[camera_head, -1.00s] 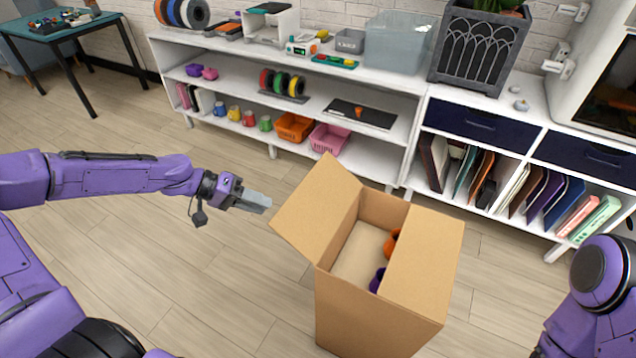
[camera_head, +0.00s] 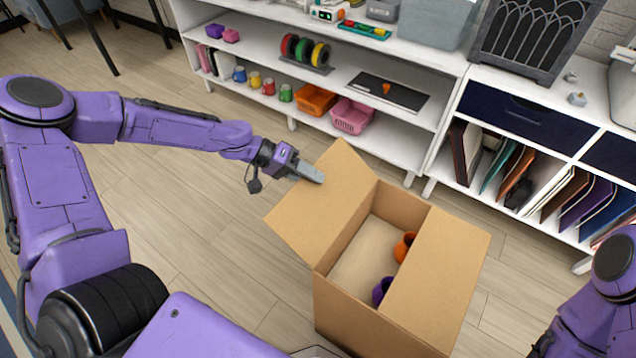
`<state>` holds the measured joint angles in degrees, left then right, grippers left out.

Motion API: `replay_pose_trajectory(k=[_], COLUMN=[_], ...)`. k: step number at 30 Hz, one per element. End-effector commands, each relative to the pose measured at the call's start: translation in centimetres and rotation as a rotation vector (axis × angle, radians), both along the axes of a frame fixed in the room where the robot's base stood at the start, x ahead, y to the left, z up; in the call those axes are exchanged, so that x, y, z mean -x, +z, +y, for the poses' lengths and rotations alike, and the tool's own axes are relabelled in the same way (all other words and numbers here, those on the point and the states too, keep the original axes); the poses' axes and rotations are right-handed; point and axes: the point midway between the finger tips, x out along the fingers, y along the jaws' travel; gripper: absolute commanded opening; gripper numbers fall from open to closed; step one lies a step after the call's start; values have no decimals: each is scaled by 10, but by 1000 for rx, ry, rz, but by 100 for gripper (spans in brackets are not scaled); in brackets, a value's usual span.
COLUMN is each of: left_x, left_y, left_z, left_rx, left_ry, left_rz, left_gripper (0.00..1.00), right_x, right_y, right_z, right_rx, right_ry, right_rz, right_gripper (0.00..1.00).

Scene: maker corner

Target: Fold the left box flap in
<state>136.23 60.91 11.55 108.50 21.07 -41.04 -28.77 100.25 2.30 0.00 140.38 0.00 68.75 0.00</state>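The open cardboard box (camera_head: 360,312) stands on the floor at the lower middle. Its left flap (camera_head: 318,215) sticks up and outward from the left rim. Its right flap (camera_head: 438,275) covers the right part of the opening. An orange item (camera_head: 404,246) and a purple item (camera_head: 382,290) are inside, partly hidden by the right flap. My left gripper (camera_head: 316,175) has its fingers together, with nothing seen between them. Its tips overlap the left flap's outer upper edge in the picture; I cannot tell if they touch. Only part of my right arm shows at the lower right.
A white shelf (camera_head: 385,133) runs behind the box, with an orange basket (camera_head: 314,101), a pink basket (camera_head: 352,116), mugs and spools. A unit with a dark drawer (camera_head: 515,117) and folders stands at right. The floor (camera_head: 205,235) left of the box is clear.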

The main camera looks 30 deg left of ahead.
Motion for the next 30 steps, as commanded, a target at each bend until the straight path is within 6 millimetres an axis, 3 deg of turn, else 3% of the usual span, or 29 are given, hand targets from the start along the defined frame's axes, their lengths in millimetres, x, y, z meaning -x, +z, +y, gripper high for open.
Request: replay_pose_trajectory(k=[6, 14, 17, 30], left_x=[-6, -6, -6, -6], left_y=[-13, -13, -13, -13], left_z=[-18, -19, -19, -18], left_rx=[-1, 0, 0, 0], left_ry=[2, 4, 4, 5], left_rz=[0, -1, -1, -1], left_gripper=[31, 31, 0, 0], right_x=[0, 0, 0, 0], right_y=[-6, -5, -5, -5], right_z=[0, 0, 0, 0], right_rx=[0, 0, 0, 1], right_ry=[0, 0, 0, 0], right_rz=[0, 0, 0, -1], right_gripper=[43, 43, 43, 43])
